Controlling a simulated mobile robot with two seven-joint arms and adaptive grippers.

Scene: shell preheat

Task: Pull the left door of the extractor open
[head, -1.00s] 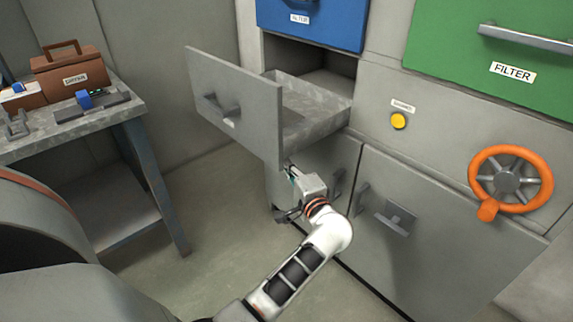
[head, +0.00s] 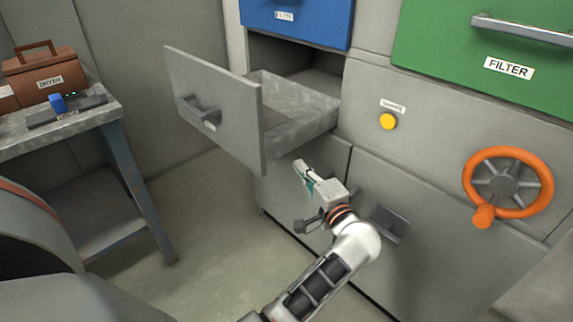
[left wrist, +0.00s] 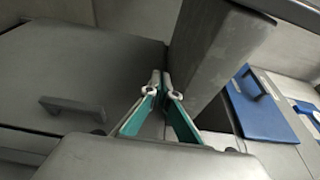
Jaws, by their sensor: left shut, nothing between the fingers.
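The left door (head: 277,192) is a grey lower panel of the grey cabinet, under the pulled-out drawer. It looks closed. The right door (head: 440,245) is beside it, also closed. My left gripper (head: 302,170) is in front of the left door, just right of the drawer front's lower corner. Its fingers are shut and empty; they also show together in the left wrist view (left wrist: 162,85). The left door's handle is mostly or wholly hidden behind my gripper and wrist. My right gripper is not in view.
The open grey drawer (head: 215,105) juts out above my gripper. A blue drawer (head: 300,22), green filter panel (head: 470,70), yellow button (head: 388,121) and orange handwheel (head: 540,180) are on the cabinet. A workbench (head: 105,115) stands left; floor between is clear.

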